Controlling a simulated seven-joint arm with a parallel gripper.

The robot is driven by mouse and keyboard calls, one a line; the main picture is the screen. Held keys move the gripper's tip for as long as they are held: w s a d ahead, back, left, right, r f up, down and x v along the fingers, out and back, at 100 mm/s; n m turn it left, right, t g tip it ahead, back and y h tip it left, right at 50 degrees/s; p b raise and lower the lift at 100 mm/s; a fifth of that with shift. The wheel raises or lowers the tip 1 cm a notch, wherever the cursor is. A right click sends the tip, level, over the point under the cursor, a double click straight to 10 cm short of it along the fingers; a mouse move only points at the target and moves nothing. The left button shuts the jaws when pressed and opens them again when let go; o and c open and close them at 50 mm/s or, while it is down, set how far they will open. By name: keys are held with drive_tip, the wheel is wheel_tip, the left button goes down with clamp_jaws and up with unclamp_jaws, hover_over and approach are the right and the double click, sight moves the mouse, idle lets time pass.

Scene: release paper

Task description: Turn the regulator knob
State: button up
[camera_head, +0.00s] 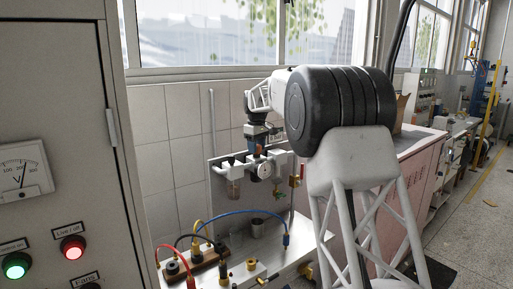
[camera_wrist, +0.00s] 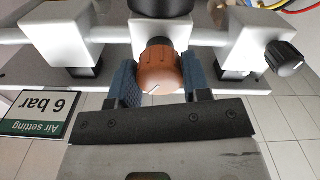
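The regulator knob (camera_wrist: 158,72) is orange-brown with a white line on its face. It sits in the middle of the wrist view, below a white block of the air unit. My gripper (camera_wrist: 160,80) has its two blue fingers on either side of the knob. The fingers look open around it, with the left finger's textured pad showing; whether either touches is hard to tell. In the head view my gripper (camera_head: 258,141) comes down from above onto the air unit, with the knob (camera_head: 260,149) showing small and partly covered.
An upside-down sign (camera_wrist: 43,113) reads "Air setting 6 bar". A black knob (camera_wrist: 285,58) sticks out at the right. Blue, yellow and red cables (camera_head: 240,213) lie below the air unit. A grey cabinet (camera_head: 60,120) stands at the left.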

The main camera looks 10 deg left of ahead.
drive_tip(key=shift+c, duration=0.6)
drive_tip(key=shift+m, duration=0.4)
drive_tip(key=m, duration=1)
drive_tip(key=o, duration=0.9)
drive_tip(key=shift+r, duration=0.1)
